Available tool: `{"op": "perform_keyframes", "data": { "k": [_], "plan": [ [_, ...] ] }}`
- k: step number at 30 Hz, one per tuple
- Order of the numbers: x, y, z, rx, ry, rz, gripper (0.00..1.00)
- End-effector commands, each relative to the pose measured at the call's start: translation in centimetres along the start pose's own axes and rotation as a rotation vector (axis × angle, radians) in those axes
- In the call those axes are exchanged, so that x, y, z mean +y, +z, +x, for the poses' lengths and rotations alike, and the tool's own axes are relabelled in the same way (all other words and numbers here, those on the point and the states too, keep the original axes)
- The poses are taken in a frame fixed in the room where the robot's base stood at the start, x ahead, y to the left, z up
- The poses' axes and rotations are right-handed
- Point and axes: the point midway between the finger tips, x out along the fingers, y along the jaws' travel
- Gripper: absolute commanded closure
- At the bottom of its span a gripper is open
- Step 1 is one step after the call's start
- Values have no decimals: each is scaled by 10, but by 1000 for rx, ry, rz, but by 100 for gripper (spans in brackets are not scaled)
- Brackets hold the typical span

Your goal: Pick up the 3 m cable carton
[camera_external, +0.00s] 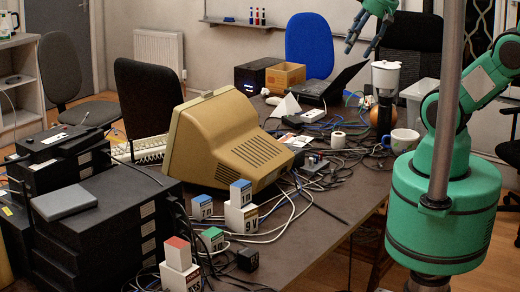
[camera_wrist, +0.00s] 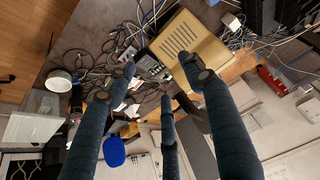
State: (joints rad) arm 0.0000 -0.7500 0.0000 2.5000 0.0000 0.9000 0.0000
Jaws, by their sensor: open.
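Several small white cartons with coloured tops stand at the near end of the table in the external view: a blue-topped one (camera_external: 201,208), another blue-topped one (camera_external: 240,194) on a white block marked 9V (camera_external: 240,218), a green-topped one (camera_external: 212,240), and a red-topped one (camera_external: 178,254) on a white block (camera_external: 180,277). Their length labels are too small to read surely, so I cannot tell which is the 3 m carton. My gripper (camera_external: 363,38) is high above the far end of the table, open and empty, far from them. Its spread fingers (camera_wrist: 158,80) show in the wrist view.
The beige monitor (camera_external: 235,140) stands mid-table behind the cartons, with loose cables (camera_external: 325,170) to its right. A stack of black devices (camera_external: 115,225) is left of the cartons.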

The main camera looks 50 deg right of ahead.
Motion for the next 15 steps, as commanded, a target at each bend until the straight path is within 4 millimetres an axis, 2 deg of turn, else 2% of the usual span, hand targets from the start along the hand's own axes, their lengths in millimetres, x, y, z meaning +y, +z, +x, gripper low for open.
{"op": "perform_keyframes", "data": {
  "k": [9, 15],
  "plan": [
    [-1, -2, 1, -2, -2, 0, 48],
    [-10, -15, 10, -25, -15, 2, 48]
  ]
}}
